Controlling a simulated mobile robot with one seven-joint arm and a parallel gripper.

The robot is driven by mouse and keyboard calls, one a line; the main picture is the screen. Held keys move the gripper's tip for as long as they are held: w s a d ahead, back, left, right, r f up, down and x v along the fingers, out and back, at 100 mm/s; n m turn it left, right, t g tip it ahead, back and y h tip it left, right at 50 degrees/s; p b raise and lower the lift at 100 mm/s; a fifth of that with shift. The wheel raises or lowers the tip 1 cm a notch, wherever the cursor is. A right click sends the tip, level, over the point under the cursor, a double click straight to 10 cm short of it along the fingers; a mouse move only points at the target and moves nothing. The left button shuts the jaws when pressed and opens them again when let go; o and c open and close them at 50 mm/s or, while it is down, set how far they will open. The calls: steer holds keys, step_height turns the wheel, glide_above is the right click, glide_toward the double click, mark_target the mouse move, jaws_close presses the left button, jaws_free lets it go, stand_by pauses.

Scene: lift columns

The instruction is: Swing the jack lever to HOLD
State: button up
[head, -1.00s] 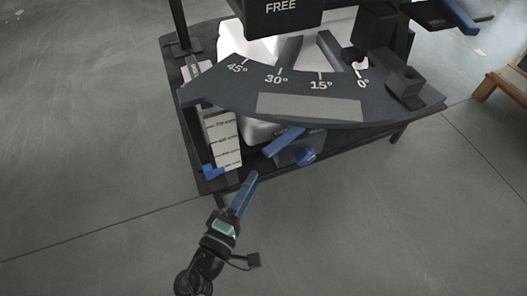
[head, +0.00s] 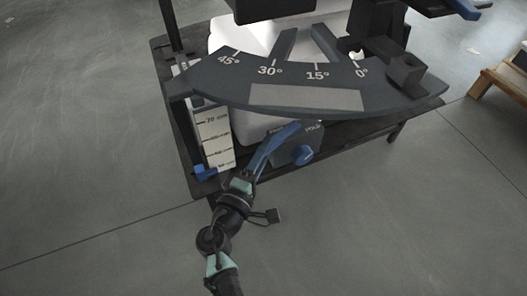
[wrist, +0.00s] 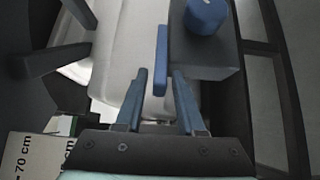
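The blue jack lever (head: 286,134) sits on a dark grey box (head: 285,157) with a round blue knob (head: 302,154), low on the stand. A small label (head: 313,127), which seems to read HOLD, is at the box's top edge. In the wrist view the lever (wrist: 161,60) is a narrow blue bar left of the knob (wrist: 205,15). My gripper (head: 263,152) is at the lever's lower left end. In the wrist view its fingers (wrist: 160,76) are apart, with the lever's near end in the gap. Contact cannot be told.
An angle scale plate (head: 305,97) marked 0° to 45° overhangs the box. A white height scale (head: 215,138) stands left of my gripper, with a blue pointer (head: 205,172) at its foot. A white padded body (head: 250,125) is behind. Open floor lies in front.

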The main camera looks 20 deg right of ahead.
jaws_close()
stand_by(1.2)
